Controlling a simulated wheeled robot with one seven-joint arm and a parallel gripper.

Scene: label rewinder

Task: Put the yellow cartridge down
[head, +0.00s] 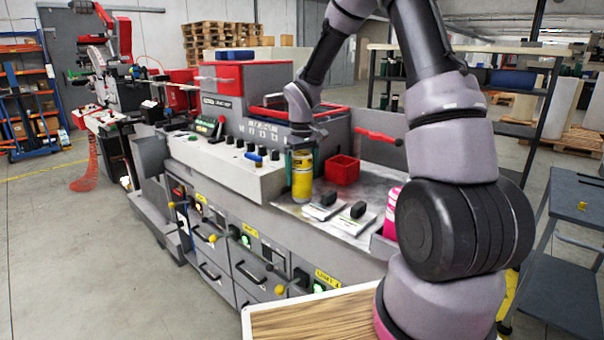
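The yellow cartridge (302,182) is an upright cylinder with a dark band near its top, in the middle of the head view. My gripper (303,160) points down from above, with its greenish fingers closed against the cartridge's sides near the top. The cartridge is at the left end of the metal worktop (285,206), beside the control panel. I cannot tell whether its base touches the surface.
A red open box (342,170) stands just right of the cartridge. Two white pads with black handles (323,206) lie in front of it. A pink-and-white item (391,212) is further right, partly behind my arm. The sloped control panel (225,165) with knobs lies left.

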